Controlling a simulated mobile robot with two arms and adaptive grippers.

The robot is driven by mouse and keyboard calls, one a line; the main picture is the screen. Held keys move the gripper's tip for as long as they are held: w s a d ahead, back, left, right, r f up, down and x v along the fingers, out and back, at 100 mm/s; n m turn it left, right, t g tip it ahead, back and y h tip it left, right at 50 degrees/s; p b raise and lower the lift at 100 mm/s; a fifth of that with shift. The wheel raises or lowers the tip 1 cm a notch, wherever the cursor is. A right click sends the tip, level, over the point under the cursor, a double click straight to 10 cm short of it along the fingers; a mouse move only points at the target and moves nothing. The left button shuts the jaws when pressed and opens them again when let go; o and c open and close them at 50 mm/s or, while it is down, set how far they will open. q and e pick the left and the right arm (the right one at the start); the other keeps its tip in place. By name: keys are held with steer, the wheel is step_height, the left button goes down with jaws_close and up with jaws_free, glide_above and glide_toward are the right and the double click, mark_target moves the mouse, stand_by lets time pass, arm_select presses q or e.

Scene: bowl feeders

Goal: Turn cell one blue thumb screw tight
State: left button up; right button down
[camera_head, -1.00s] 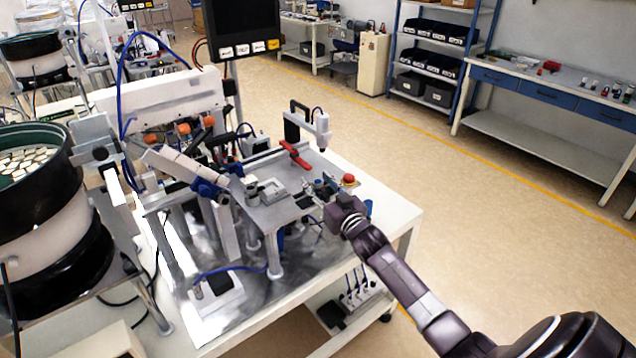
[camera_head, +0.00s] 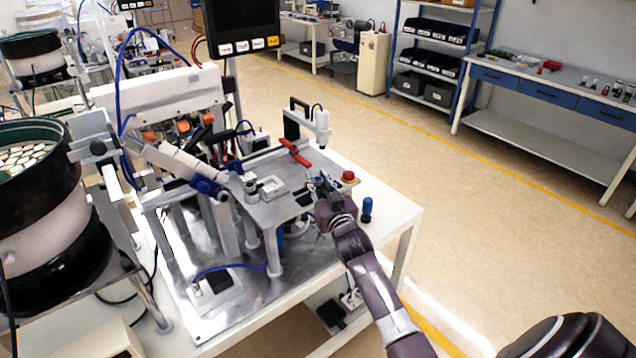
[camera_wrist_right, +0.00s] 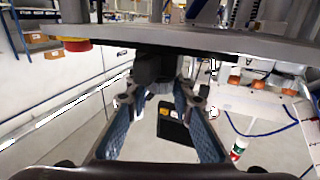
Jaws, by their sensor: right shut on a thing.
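My right gripper (camera_head: 320,186) is at the front right edge of the raised grey plate (camera_head: 280,210) in the head view. A small blue part, which looks like the thumb screw (camera_head: 318,180), shows at its fingertips, partly covered by the gripper. In the right wrist view, the two fingers (camera_wrist_right: 160,100) reach under the plate's edge, one on each side of a dark grey knob-like part in shadow. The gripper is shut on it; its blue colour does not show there. My left gripper is in neither view.
A red stop button (camera_head: 348,176) sits close to the right of the gripper. A blue bottle (camera_head: 367,208) stands on the white table just right of my wrist. The floor to the right is clear.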

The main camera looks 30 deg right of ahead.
mark_target(318, 179)
steer(key=shift+r+m+g+h+b, duration=0.2)
steer(key=shift+m+g+h+b, duration=0.5)
steer(key=shift+m+h+b, duration=0.8)
steer(key=shift+n, duration=0.3)
steer(key=c, duration=1.8)
jaws_free()
steer(key=shift+c, duration=0.2)
steer(key=shift+o, duration=0.9)
steer(key=shift+f, duration=0.15)
step_height(318, 179, up, 10)
steer(key=shift+r, duration=0.1)
